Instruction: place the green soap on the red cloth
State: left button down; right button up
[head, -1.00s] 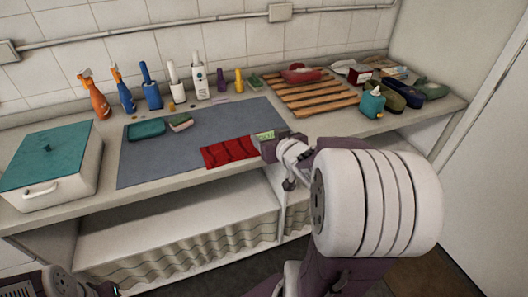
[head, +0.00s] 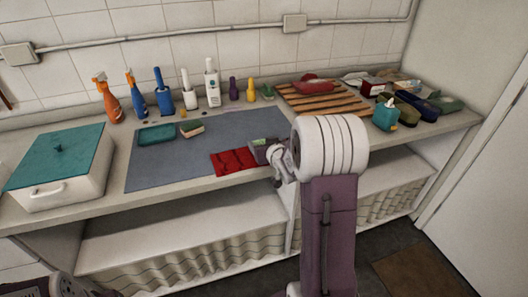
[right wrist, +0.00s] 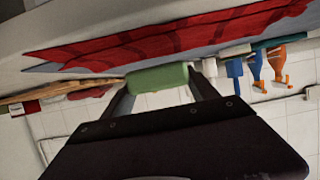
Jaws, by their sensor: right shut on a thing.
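The red cloth (head: 233,162) lies at the front edge of the grey mat, near the counter's front. My right gripper (head: 262,148) is at the cloth's right end, shut on the green soap (head: 260,141). Only part of the soap shows in the head view. In the right wrist view the soap (right wrist: 157,77) sits between the two fingertips, and the cloth (right wrist: 170,42) runs across the tilted, upside-down picture close to it. I cannot tell whether soap and cloth touch. Only a piece of my left arm shows at the bottom left; its gripper is out of view.
On the grey mat (head: 160,170) are a teal dish (head: 156,135) and a small sponge-like block (head: 191,130). Spray bottles (head: 108,98) and other bottles line the wall. A white box with teal lid (head: 60,150) is left; a wooden rack (head: 320,103) is right.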

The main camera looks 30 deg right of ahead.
notch_tip(320, 180, down, 2)
jog(key=shift+f, duration=0.15)
jog(key=shift+w+f, duration=0.1)
jog(key=shift+f, duration=0.25)
